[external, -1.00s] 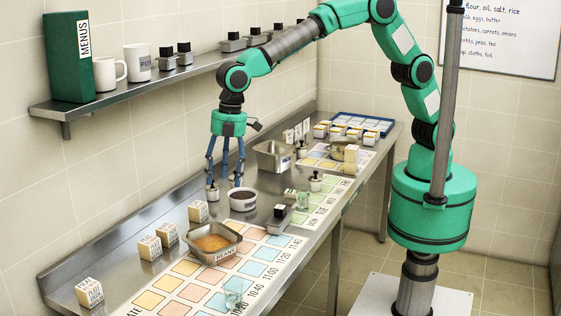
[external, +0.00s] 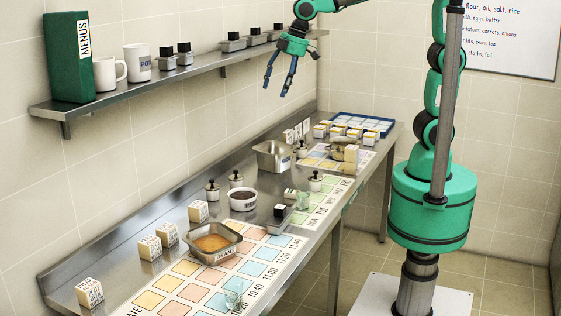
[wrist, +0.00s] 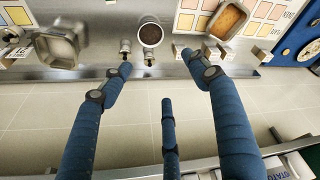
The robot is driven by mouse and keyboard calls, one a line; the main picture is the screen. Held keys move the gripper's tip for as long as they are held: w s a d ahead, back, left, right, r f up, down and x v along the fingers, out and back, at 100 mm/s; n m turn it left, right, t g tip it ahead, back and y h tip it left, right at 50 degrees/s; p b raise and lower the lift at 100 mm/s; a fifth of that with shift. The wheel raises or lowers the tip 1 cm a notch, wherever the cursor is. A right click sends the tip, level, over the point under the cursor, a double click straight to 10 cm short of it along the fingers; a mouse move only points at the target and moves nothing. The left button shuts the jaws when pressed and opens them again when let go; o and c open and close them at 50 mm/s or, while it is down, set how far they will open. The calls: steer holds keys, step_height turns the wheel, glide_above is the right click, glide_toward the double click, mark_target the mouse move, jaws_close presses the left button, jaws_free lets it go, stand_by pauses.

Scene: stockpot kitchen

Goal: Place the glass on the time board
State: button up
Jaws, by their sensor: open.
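A second clear glass (external: 232,299) stands near the front edge on the time board (external: 170,292), the sheet of coloured squares marked with times such as 10:40 and 11:20. Which glass is meant I cannot tell. Part of the time board shows at the top right of the wrist view (wrist: 192,22). My gripper (external: 275,88) is open and empty, high above the counter near the shelf's end. Its blue fingers (wrist: 165,72) are spread. I cannot make out either glass in the wrist view.
A dark-filled bowl (external: 243,203), knobbed weights (external: 212,185), labelled blocks (external: 198,212) and an empty metal pan (external: 273,156) stand nearby. The wall shelf (external: 150,82) runs above.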

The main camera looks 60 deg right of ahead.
steer(key=s+d+r+m+t, duration=0.1)
steer(key=s+d+m, duration=0.1)
steer(key=s+d, duration=0.45)
steer(key=s+d+r+m, duration=0.1)
steer(key=s+d+m, duration=0.15)
steer(key=d, duration=0.75)
steer(key=s+d+f+m+t+h, duration=0.1)
steer(key=s+d+f+m, duration=0.3)
steer(key=s+d, duration=0.6)
steer(key=s+m, duration=0.1)
steer(key=s, duration=0.1)
steer(key=shift+s+d+f+h, duration=0.15)
steer(key=shift+s+h, duration=0.15)
steer(key=shift+h, duration=0.1)
steer(key=shift+f+b, duration=0.85)
